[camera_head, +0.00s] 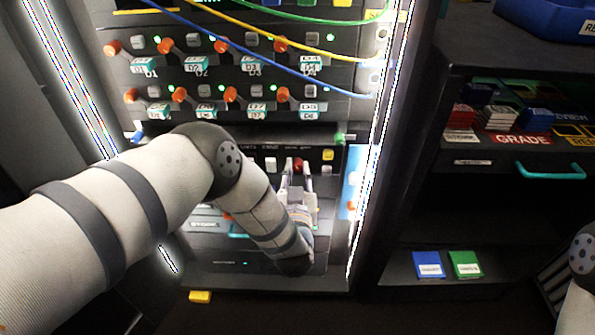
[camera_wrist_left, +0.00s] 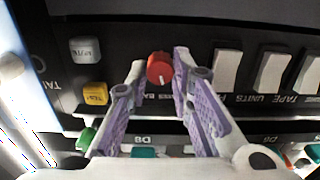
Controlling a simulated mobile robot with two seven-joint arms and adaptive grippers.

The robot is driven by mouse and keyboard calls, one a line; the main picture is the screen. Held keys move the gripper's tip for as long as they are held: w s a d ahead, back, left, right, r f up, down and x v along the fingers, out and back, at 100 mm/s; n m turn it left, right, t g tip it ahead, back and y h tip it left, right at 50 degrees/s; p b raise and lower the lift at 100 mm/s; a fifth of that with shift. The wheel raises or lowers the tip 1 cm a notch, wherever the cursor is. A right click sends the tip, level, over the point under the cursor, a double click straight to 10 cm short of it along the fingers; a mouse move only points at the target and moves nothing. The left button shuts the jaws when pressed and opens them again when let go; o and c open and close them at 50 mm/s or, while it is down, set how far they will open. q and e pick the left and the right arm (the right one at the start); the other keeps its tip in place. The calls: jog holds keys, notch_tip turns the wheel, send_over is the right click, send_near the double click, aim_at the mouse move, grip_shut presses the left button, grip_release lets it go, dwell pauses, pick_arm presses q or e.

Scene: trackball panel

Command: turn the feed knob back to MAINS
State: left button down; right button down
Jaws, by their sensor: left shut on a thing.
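The red feed knob (camera_head: 298,163) sits on the lower dark panel of the rack. In the left wrist view the knob (camera_wrist_left: 160,66) is between the two fingertips, with a pale pointer line on its face. My left gripper (camera_head: 297,178) is shut on it; the gripper also shows in the left wrist view (camera_wrist_left: 158,78). The lettering by the knob is partly covered by the fingers, so I cannot tell which setting the pointer marks. My right gripper is not in view.
Beside the knob are a yellow button (camera_wrist_left: 95,94), a grey button (camera_wrist_left: 86,50) and white switches (camera_wrist_left: 272,70). Above, rows of orange-tipped levers (camera_head: 180,95) and hanging cables (camera_head: 300,73) cross the rack. A dark shelf (camera_head: 480,225) stands right.

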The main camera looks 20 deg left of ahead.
pick_arm(q)
jog(key=shift+n, duration=1.2)
jog(key=c, duration=1.4)
grip_release()
jog(key=v, duration=1.2)
jog(key=shift+s, duration=0.1)
